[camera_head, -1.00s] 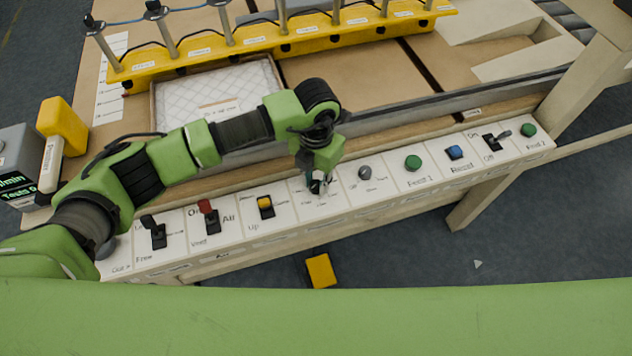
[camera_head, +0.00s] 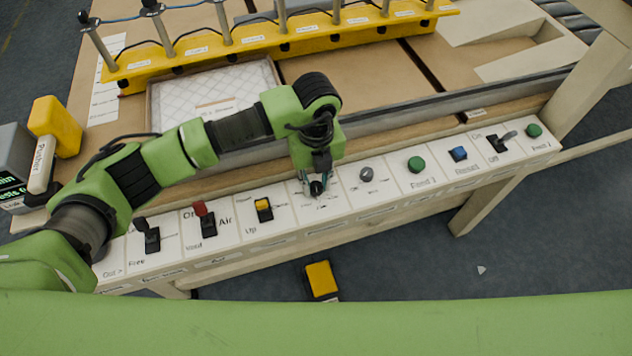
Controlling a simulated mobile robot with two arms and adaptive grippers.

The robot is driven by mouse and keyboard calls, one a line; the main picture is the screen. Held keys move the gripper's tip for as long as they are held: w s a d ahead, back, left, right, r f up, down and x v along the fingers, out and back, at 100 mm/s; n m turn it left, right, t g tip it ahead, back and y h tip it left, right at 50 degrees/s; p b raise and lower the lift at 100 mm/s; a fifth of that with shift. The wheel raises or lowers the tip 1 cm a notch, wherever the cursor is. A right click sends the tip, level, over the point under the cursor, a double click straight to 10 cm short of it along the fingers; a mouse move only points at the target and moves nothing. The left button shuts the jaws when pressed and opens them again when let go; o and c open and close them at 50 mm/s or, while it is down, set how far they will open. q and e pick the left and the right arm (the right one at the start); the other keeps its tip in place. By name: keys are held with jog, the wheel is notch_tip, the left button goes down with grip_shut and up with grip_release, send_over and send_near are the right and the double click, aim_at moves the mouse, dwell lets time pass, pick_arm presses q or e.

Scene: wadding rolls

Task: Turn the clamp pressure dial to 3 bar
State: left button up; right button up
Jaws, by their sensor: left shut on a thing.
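My left gripper (camera_head: 315,186) reaches down onto the white control panel (camera_head: 338,207). It is shut on a small dark knob, the dial (camera_head: 317,188), between the yellow rocker switch and a grey knob. The print around this dial is partly covered by the fingers and too small to read, so I cannot tell its setting. My right gripper does not show.
Beside the dial are a yellow switch (camera_head: 264,209) on the left and a grey knob (camera_head: 367,174) on the right. Further along are a red-topped lever (camera_head: 204,217), a green button (camera_head: 416,164) and a blue button (camera_head: 458,154). A yellow pedal (camera_head: 320,279) lies on the floor.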

aim_at(316, 185)
pick_arm(q)
jog(key=shift+n, duration=0.8)
jog(key=o, duration=1.1)
notch_tip(316, 185, up, 12)
